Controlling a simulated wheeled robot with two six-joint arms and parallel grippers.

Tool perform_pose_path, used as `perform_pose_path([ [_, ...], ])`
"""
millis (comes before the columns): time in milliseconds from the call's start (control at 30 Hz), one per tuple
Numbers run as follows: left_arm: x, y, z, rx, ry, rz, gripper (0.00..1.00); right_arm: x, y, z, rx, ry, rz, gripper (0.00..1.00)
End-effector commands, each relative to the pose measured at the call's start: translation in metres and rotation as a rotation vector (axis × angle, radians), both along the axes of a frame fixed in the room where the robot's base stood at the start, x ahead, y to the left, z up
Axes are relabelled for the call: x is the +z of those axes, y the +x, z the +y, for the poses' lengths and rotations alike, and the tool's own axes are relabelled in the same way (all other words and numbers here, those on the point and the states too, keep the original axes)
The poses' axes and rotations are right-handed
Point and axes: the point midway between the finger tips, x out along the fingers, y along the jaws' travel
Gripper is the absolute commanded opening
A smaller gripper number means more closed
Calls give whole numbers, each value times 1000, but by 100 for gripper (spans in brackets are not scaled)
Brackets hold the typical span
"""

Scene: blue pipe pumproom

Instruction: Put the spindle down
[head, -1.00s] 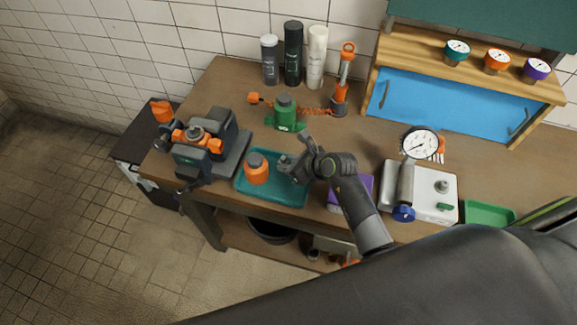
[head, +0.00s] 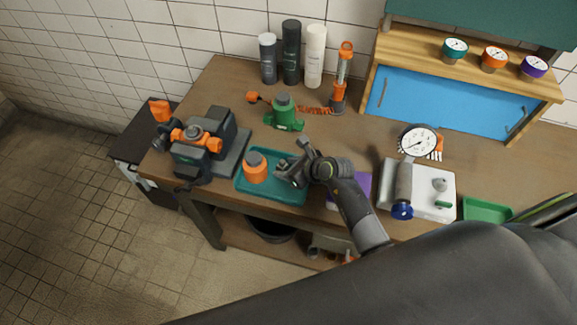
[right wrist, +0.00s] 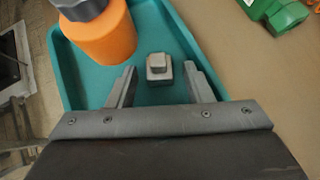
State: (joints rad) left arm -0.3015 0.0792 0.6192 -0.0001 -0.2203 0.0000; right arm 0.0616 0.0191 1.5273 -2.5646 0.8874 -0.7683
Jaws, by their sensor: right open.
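The spindle, seen as a small grey stepped block (right wrist: 159,70), stands in the teal tray (right wrist: 75,72) in the right wrist view. It is between the two fingers of my right gripper (head: 285,171), with a gap on either side. The right gripper is open over the right part of the tray (head: 250,187) in the head view. There the gripper covers the spindle, so I cannot pick it out. An orange bottle with a grey cap (head: 256,170) stands in the tray's left part, left of the gripper. My left gripper is not in view.
A dark vise-like device with orange parts (head: 200,150) stands left of the tray. A purple box (head: 358,190) and a white box with a gauge (head: 432,192) lie to the right. Canisters (head: 291,55) line the wall.

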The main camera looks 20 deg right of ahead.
Motion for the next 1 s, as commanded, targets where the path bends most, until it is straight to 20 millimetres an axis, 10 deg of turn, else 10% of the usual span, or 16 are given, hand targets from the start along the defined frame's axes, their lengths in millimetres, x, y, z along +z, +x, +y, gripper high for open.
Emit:
perform_pose_path([
  [1000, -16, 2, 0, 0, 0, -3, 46, 75, -72, -49, 0, -1, -1, 46],
])
